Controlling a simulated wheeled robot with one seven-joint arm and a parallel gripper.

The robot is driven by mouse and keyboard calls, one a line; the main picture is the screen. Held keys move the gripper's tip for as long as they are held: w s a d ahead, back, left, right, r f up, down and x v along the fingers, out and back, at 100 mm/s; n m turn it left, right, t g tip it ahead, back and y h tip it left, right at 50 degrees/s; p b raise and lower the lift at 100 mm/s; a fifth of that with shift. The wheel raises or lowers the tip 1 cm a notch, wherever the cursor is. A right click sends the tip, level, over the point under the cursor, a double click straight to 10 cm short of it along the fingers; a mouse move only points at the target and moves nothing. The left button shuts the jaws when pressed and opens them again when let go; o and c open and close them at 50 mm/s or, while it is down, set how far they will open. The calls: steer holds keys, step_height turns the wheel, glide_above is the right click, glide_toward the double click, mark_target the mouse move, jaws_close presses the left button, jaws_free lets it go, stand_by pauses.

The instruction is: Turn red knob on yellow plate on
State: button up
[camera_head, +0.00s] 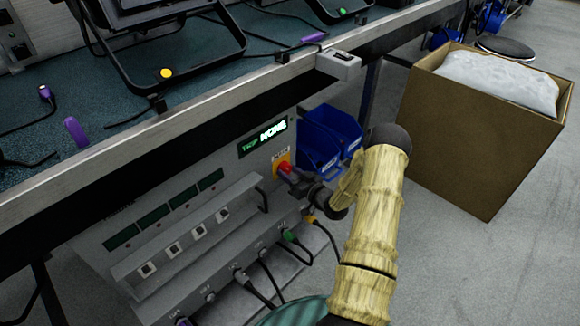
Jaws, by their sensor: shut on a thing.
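The red knob (285,168) sits on a yellow plate (279,158) at the right end of the grey panel's front (228,164). My gripper (293,176) is at the knob, shut on it, with its dark fingers reaching in from the right. The fingers hide part of the knob and the lower part of the plate. A green display (263,138) above the plate shows lit text that seems to read "TRIP NONE".
My arm comes in from the lower right. The workbench edge (180,117) overhangs the panel. Blue bins (318,150) stand just behind my gripper. Plugged cables (290,236) hang below. A cardboard box (470,140) stands on the floor at right.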

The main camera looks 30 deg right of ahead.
steer(key=m+p, duration=0.5)
steer(key=m, duration=0.1)
steer(key=shift+s+r, duration=0.1)
steer(key=m+p, duration=0.1)
steer(key=m, duration=0.2)
steer(key=shift+d+m+g, duration=0.1)
steer(key=shift+m+g, duration=0.2)
steer(key=shift+m+y+p, duration=0.3)
steer(key=shift+m+p, duration=0.25)
steer(key=shift+m, duration=0.85)
steer(key=o, duration=1)
steer(key=shift+c, duration=0.2)
steer(key=p+v, duration=0.5)
steer(key=v, duration=1.2)
steer(key=shift+s+p, duration=0.15)
steer(key=shift+p, duration=0.15)
